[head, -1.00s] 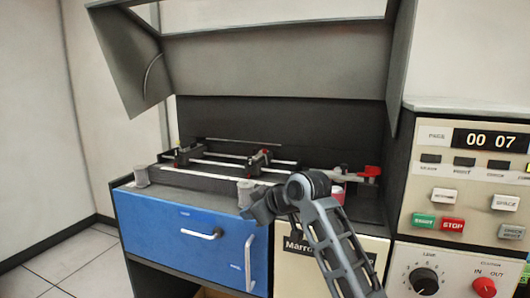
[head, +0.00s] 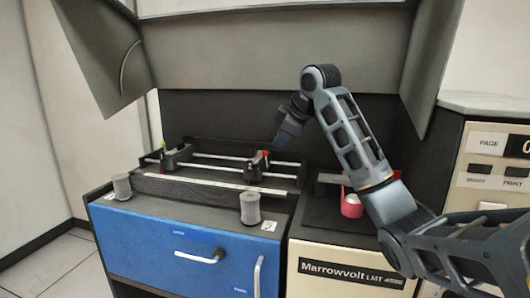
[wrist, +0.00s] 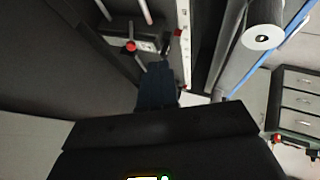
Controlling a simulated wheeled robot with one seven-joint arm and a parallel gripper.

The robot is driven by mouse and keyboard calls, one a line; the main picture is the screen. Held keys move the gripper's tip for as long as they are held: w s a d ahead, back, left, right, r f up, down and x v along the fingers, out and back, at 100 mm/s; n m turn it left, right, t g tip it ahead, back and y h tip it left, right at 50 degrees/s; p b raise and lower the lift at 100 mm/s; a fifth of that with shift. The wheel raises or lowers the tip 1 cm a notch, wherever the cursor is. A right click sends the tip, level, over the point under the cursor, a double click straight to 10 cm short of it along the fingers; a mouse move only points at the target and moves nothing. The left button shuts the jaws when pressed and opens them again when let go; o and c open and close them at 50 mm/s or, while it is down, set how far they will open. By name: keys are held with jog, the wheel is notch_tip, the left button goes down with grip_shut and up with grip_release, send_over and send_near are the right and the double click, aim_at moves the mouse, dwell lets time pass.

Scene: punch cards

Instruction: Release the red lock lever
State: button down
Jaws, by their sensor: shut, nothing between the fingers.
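A small red lever (head: 266,154) stands at the top of the right-hand dark carriage (head: 254,168) on the rails of the open printer. In the wrist view, a red knob (wrist: 130,46), apparently that lever, sits on a dark block left of my fingertips. My gripper (head: 284,138) is shut and empty, pointing down just above and right of this carriage. It also shows in the wrist view (wrist: 160,66). I cannot tell whether it touches the carriage. The left carriage (head: 176,158) also bears a bit of red.
Two grey cylindrical knobs (head: 249,208) (head: 122,186) stand at the front edge above the blue drawer (head: 185,238). A pink-red roll (head: 351,206) lies at the right. The raised grey lid (head: 270,55) hangs over the back.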

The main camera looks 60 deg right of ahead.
jog(key=w+d+f+b, duration=0.5)
jog(key=w+f+b, duration=0.2)
jog(key=w, duration=0.1)
jog(key=shift+d, duration=0.2)
dwell(0.3)
dwell(0.4)
